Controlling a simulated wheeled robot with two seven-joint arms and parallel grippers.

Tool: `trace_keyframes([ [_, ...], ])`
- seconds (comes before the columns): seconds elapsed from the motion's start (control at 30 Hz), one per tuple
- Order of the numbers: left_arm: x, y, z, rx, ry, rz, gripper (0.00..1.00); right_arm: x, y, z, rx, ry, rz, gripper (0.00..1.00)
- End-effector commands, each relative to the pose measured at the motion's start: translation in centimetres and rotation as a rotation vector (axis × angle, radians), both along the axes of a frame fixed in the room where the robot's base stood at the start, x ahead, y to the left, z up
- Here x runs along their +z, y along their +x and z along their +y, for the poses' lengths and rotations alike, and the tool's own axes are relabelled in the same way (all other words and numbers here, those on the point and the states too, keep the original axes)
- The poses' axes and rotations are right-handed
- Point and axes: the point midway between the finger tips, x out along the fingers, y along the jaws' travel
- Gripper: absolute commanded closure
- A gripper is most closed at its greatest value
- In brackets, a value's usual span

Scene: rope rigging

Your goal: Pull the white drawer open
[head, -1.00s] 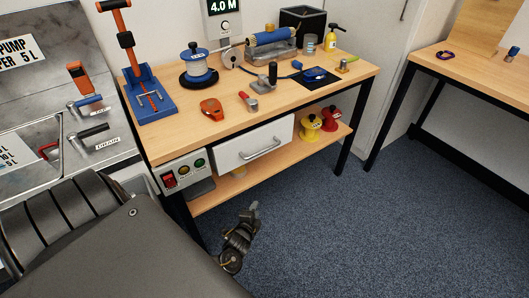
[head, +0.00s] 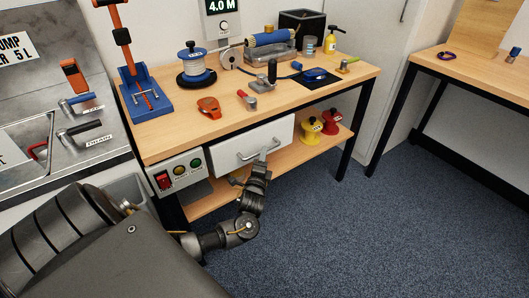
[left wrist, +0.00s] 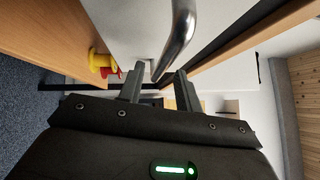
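The white drawer (head: 228,148) sits under the top of the wooden workbench, and it looks shut. Its grey bar handle (head: 270,147) runs across the front. My left gripper (head: 262,162) is right at the handle, just in front of the drawer and partly covering it. In the left wrist view, the two fingers of my left gripper (left wrist: 158,88) are apart. The handle (left wrist: 181,35) reaches down towards the gap between them. Contact between fingers and handle cannot be told. The drawer's white front (left wrist: 125,25) lies beyond. My right gripper is not in view.
A switch box (head: 179,171) hangs left of the drawer. A yellow spool (head: 311,129) and a red spool (head: 331,122) stand on the lower shelf (head: 290,155). A black bench leg (head: 353,130) is at the right. The floor in front is clear.

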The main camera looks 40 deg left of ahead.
Motion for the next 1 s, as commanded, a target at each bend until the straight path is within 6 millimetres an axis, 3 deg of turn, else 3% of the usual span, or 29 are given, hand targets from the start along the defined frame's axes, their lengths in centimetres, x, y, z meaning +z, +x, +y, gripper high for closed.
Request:
trace_keyframes([
  [0.2, 0.3, 2.3, 1.2, 0.000, 0.001, 0.000, 0.66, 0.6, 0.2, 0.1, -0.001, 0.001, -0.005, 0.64],
  [0.57, 0.4, 2.8, 1.5, 0.000, 0.000, 0.001, 0.66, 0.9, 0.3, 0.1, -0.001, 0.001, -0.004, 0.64],
  [0.87, 0.4, 2.8, 1.5, 0.000, 0.000, 0.001, 1.00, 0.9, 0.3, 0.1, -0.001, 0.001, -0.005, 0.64],
  [1.0, 0.4, 2.8, 1.5, 0.000, -0.001, 0.002, 1.00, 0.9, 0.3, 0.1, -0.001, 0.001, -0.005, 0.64],
])
